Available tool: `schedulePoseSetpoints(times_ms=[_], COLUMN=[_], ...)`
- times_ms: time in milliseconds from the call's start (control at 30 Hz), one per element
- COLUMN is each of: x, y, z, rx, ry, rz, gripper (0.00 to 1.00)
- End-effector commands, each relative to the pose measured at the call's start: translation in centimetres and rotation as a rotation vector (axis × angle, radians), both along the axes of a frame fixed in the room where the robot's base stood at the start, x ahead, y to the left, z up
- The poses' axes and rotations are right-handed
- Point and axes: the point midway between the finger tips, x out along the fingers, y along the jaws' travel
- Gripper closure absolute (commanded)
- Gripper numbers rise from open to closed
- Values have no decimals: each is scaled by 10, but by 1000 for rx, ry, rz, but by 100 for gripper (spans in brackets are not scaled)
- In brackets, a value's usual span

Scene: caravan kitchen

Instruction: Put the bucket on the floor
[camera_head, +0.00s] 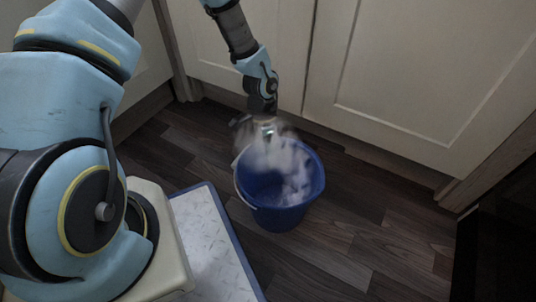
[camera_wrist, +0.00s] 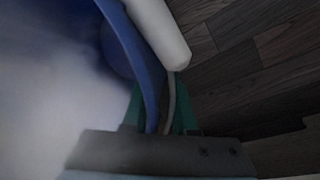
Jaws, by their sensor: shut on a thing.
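The blue bucket (camera_head: 285,214) is upright in the head view, low over the dark wood floor (camera_head: 345,255). I cannot tell for sure whether its base touches the floor. White, cloudy, foam-like stuff (camera_head: 290,170) shows in it and hides part of its far rim. My gripper (camera_head: 264,128) reaches down at the bucket's far side, its tips blurred by the white cloud. In the wrist view my gripper (camera_wrist: 160,108) has its green fingers shut on the blue rim of the bucket (camera_wrist: 145,55). The white handle (camera_wrist: 160,30) hangs just outside the rim.
Cream cupboard doors (camera_head: 425,75) stand close behind the bucket, above a recessed plinth. A dark appliance or panel (camera_head: 500,235) is at the right edge. The floor right of and in front of the bucket is clear. My own base is at lower left.

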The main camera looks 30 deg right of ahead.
Motion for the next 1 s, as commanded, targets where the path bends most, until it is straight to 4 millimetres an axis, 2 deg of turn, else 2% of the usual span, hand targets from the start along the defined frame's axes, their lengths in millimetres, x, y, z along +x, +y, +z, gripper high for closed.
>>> schedulePoseSetpoints(times_ms=[100,133,367,667,767,1000], x=[-1,0,0,1,3,16], y=[0,0,0,0,-1,-3], z=[2,0,1,4,15,63], rx=[0,1,1,0,0,-2], ry=[1,0,0,0,-1,-3], rz=[0,0,0,0,1,2], gripper=[100,71,45,45,45,45])
